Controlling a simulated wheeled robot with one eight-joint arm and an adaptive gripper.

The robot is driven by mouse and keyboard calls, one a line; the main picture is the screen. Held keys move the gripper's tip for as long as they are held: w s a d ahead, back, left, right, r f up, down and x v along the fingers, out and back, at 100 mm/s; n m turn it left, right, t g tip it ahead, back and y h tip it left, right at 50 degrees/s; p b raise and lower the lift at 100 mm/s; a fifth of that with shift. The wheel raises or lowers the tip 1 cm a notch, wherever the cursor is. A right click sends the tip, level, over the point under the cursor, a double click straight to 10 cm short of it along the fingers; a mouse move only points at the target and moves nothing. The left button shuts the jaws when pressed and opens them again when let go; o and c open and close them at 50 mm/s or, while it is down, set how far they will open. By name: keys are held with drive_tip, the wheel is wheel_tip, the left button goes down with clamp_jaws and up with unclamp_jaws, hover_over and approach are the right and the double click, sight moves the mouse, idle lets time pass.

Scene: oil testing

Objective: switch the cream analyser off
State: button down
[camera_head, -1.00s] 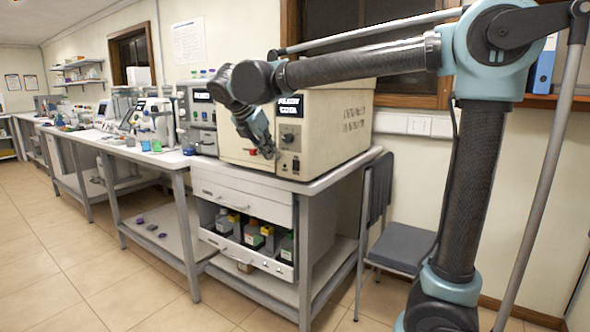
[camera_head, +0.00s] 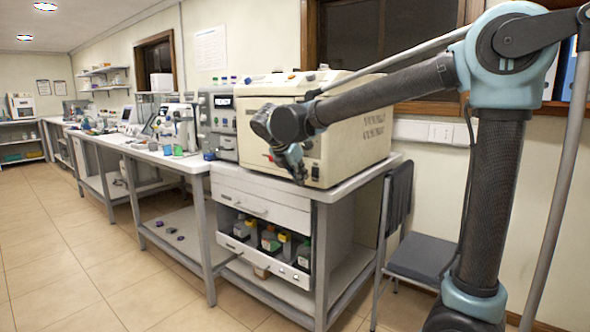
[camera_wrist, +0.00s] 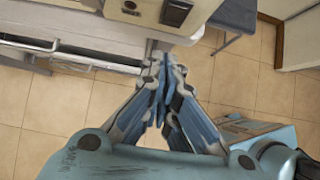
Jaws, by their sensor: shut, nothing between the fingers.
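The cream analyser (camera_head: 345,130) is a large box on the right end of the bench. My arm crosses its front in the head view and hides its display and much of its control panel. In the wrist view the lower front of the analyser (camera_wrist: 145,10) shows at the top edge, with a dark rocker switch (camera_wrist: 176,12); its position cannot be told. My gripper (camera_wrist: 165,65) is shut and empty, pointing towards the analyser's front. In the head view my gripper (camera_head: 298,172) is at the analyser's lower front corner; contact cannot be told.
A grey instrument (camera_head: 222,120) with a lit display stands left of the analyser. Below the bench top (camera_head: 330,188) are a drawer (camera_head: 258,205) and a shelf of bottles. A grey chair (camera_head: 425,255) stands at the right. The floor in front is clear.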

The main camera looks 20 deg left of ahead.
sight(314, 173)
drive_tip(key=shift+w+d+f, duration=0.1)
drive_tip(key=shift+w+d, duration=0.15)
drive_tip(key=shift+w, duration=0.35)
drive_tip(key=shift+w+d, duration=0.3)
drive_tip(key=shift+w, duration=0.3)
drive_tip(key=shift+w+d+f, duration=0.1)
drive_tip(key=shift+w+d, duration=0.15)
drive_tip(key=shift+w, duration=0.35)
